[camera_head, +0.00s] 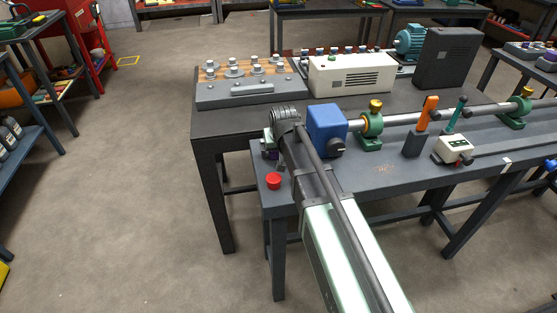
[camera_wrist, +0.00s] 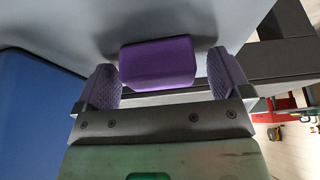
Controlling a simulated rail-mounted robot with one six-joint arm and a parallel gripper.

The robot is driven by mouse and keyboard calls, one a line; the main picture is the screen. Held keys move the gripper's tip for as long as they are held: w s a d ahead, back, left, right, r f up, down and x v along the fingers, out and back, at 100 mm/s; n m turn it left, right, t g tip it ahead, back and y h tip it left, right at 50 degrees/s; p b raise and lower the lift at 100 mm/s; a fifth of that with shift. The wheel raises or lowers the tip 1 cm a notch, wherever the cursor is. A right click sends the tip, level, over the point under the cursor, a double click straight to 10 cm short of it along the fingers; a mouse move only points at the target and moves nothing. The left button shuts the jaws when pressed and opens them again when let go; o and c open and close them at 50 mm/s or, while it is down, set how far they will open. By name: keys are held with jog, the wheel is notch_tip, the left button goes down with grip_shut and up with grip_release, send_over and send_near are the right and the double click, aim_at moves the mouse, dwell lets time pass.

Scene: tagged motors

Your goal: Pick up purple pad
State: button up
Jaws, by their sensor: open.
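The purple pad (camera_wrist: 157,63) is a small block with rounded edges, at the top middle of the wrist view. It lies between the two ridged fingers of my gripper (camera_wrist: 165,80), close to a grey surface. My gripper is open. A gap shows between the pad and the right finger; the left finger is very near the pad, and I cannot tell if they touch. In the head view my arm hides most of my gripper and the pad, at the left end of the front bench (camera_head: 390,190).
A blue box (camera_head: 326,130) stands right beside my wrist, and its blue side (camera_wrist: 35,110) fills the left of the wrist view. A red button (camera_head: 273,180) sits near the bench's left edge. A shaft with green supports (camera_head: 371,135) runs right. Open floor lies left.

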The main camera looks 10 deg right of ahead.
jog(key=shift+r, duration=0.1)
jog(key=shift+c, duration=0.2)
jog(key=c, duration=1)
notch_tip(320, 180, up, 20)
jog(key=p, duration=2)
